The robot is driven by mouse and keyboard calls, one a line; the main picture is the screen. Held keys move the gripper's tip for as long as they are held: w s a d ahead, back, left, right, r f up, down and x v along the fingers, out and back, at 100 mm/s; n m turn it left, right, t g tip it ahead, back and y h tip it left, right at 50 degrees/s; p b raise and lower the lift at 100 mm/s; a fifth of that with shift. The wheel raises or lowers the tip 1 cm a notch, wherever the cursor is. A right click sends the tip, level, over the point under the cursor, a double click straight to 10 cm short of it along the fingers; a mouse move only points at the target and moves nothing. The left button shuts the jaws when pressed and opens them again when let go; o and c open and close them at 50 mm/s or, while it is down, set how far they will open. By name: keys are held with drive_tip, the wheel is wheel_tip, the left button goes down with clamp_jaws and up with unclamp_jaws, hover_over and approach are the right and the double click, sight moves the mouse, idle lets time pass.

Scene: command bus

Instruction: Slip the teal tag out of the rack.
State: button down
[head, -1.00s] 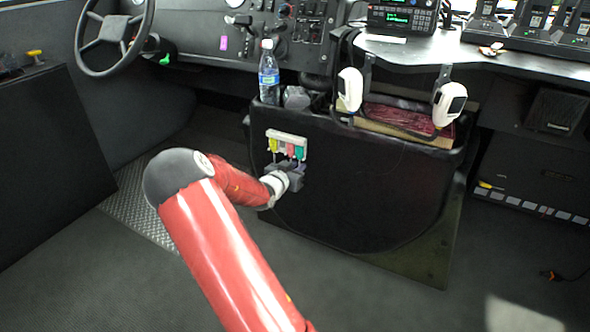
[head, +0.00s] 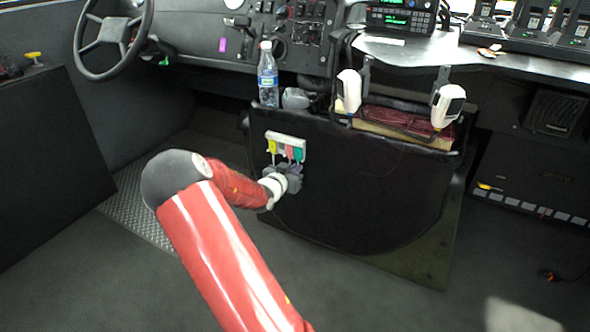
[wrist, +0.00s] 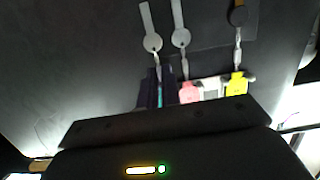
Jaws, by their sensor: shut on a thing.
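The white rack (head: 287,140) is on the front of the black console in the head view. A yellow tag (head: 272,147), a pink tag (head: 289,152) and the teal tag (head: 298,155) hang from it, left to right. My gripper (head: 288,177) is just below them. In the wrist view the order is reversed, and my gripper's dark fingers (wrist: 158,80) are shut on the teal tag, which shows as a thin teal strip (wrist: 160,95) between them. The pink tag (wrist: 190,93) is close beside the fingers. Whether the teal tag is still seated is hidden.
Silver key-like pieces (wrist: 151,40) hang from the tags near my fingers. A water bottle (head: 267,75) stands on the console above the rack. Two white handheld devices (head: 349,90) are to the right.

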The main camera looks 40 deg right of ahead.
drive_tip(key=shift+a, duration=0.25)
drive_tip(key=shift+s+a, duration=0.35)
drive_tip(key=shift+a, duration=0.3)
drive_tip(key=shift+a, duration=0.1)
drive_tip(key=v, duration=0.2)
drive_tip(key=p+v, duration=0.1)
drive_tip(key=v, duration=0.1)
drive_tip(key=f+v, duration=0.1)
drive_tip(key=shift+s+a+p, duration=0.25)
drive_tip(key=shift+a+p, duration=0.15)
drive_tip(key=shift+a, duration=0.05)
